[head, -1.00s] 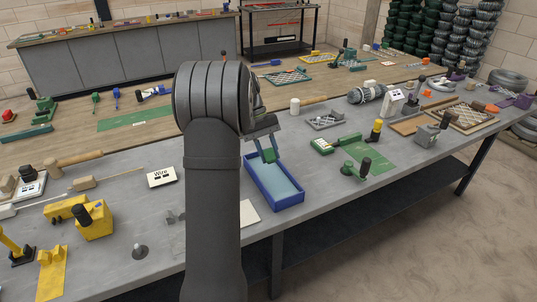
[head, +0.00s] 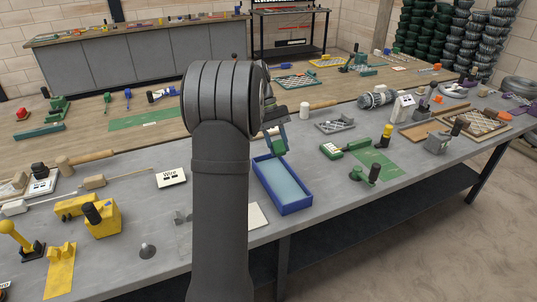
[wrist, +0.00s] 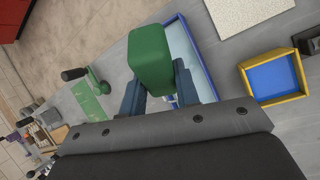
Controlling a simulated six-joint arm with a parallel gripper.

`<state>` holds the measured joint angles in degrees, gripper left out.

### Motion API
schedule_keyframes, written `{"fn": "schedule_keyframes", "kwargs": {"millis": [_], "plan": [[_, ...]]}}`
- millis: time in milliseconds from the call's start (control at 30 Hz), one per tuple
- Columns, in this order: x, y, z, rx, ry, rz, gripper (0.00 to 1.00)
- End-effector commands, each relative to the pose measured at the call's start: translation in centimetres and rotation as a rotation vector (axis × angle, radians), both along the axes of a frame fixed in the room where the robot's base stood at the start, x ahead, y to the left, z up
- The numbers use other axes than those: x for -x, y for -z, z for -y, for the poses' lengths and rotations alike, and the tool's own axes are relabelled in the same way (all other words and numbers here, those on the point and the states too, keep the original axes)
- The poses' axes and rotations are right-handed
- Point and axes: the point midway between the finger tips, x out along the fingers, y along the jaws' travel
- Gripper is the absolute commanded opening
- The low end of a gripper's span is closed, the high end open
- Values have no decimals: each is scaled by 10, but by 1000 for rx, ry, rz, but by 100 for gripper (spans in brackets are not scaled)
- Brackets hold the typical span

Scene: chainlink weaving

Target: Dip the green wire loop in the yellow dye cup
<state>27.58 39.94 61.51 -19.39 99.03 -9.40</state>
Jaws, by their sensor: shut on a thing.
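My gripper (head: 277,142) is shut on a green block (wrist: 150,60). In the wrist view the block sits between my two blue-grey fingers; in the head view my arm partly covers it. I cannot make out a wire loop on it. In the head view the block hangs above the back part of a blue-rimmed tray (head: 298,206) with a pale blue inside. This tray shows partly behind my fingers in the wrist view (wrist: 197,52). A square yellow-walled container with a blue inside (wrist: 275,80) stands beside it. I see no clear yellow dye cup.
A white "Wire" card (head: 171,177) and a yellow machine (head: 101,218) stand left of my arm. Right of the tray are a green device (head: 342,149), a green mat (head: 376,163) and a dark-handled green tool (head: 368,172). Bare grey table lies between tray and mat.

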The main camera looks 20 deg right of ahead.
Motion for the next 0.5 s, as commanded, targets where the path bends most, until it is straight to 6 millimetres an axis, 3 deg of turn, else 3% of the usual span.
{"fn": "schedule_keyframes", "kwargs": {"millis": [500], "plan": [[-3,0,-2,-9,-59,-8,5]]}}
